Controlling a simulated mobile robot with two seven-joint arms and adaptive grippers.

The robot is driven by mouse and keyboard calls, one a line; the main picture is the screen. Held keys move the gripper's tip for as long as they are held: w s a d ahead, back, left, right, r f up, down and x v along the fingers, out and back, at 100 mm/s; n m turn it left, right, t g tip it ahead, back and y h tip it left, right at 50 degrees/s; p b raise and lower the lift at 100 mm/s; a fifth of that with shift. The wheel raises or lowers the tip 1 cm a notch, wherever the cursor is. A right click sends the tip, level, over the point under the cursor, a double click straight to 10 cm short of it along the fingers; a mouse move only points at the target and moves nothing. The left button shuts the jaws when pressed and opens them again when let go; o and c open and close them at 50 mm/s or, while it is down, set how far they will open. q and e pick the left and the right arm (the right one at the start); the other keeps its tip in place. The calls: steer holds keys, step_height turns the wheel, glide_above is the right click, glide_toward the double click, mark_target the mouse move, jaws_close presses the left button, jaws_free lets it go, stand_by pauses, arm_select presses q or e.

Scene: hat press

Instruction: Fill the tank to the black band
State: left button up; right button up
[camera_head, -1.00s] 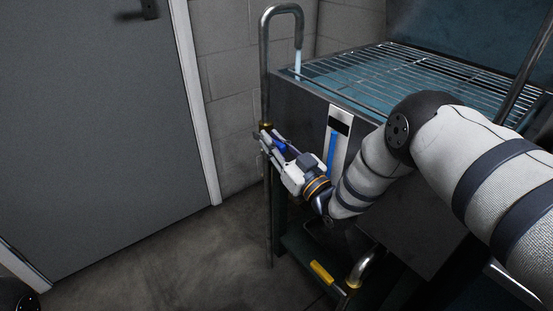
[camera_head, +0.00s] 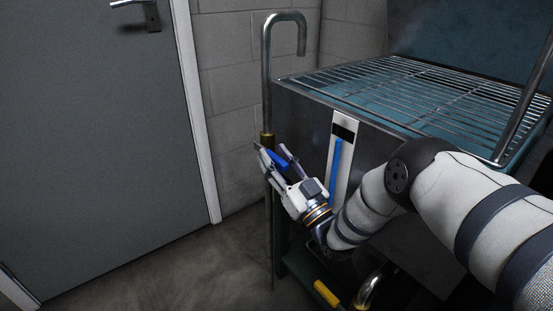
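The steel tank (camera_head: 300,125) stands at the right with a wire grate over blue-tinted water. On its front is a white gauge strip (camera_head: 332,190) with a black band (camera_head: 343,131) near the top. The blue column (camera_head: 336,165) in it reaches up to about the band's lower edge. A hooked fill pipe (camera_head: 267,85) rises beside the tank; no water stream shows from its spout. My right gripper (camera_head: 275,154) is at the pipe's brass valve (camera_head: 267,140). Its fingers look spread, with the blue lever (camera_head: 274,160) between them, partly hidden. My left gripper is out of view.
A grey door (camera_head: 90,150) with a dark handle (camera_head: 148,15) is at the left. A lower pipe (camera_head: 368,288) and a yellow handle (camera_head: 326,293) sit under the tank. The floor (camera_head: 190,270) between door and tank is clear.

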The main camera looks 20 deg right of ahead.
steer(key=v, duration=1.2)
